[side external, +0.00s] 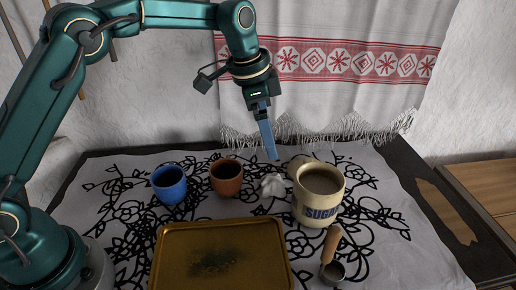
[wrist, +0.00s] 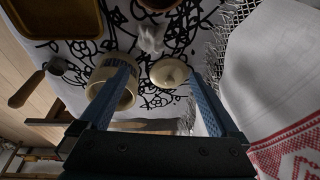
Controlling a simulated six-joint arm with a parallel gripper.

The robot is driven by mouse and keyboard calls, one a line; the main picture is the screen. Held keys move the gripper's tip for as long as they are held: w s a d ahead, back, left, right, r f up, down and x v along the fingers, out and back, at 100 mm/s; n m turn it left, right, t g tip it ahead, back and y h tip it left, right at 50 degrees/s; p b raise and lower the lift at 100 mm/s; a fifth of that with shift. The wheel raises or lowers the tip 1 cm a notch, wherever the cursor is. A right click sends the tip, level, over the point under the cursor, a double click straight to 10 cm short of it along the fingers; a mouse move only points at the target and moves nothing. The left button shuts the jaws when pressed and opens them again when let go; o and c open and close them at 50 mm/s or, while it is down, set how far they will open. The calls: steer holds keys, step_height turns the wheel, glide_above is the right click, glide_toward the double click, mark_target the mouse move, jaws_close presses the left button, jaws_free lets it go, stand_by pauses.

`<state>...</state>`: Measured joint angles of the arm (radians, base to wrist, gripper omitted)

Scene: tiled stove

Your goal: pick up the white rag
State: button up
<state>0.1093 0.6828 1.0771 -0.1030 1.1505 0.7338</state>
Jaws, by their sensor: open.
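The white rag (side external: 272,186) lies crumpled on the patterned cloth, between the brown cup and the sugar jar. It also shows in the wrist view (wrist: 151,40), at the top middle, beyond my fingertips. My gripper (side external: 272,157) hangs above the cloth, its blue fingers pointing down and slightly right, apart from the rag. In the wrist view the two fingers (wrist: 160,70) are spread with nothing held between them. The rag is not hidden in either view.
The sugar jar (side external: 318,196) stands close right of the rag, and its round lid (wrist: 170,73) lies beside it. A brown cup (side external: 226,177), a blue cup (side external: 169,184), a golden tray (side external: 220,224) and a scoop (side external: 332,258) are nearby. A fringed towel (side external: 330,95) hangs behind.

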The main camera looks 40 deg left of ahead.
steer(key=g, duration=0.1)
glide_above(272, 178)
steer(key=f, duration=0.6)
steer(key=shift+s+a+f, duration=0.25)
steer(key=shift+a, duration=0.05)
steer(key=shift+w+d+f, duration=0.15)
steer(key=shift+f, duration=0.95)
steer(key=shift+w+d+f, duration=0.1)
steer(key=shift+f, duration=1)
steer(key=c, duration=1.4)
step_height(272, 178, up, 10)
steer(key=shift+r, duration=0.1)
steer(key=shift+c, duration=0.2)
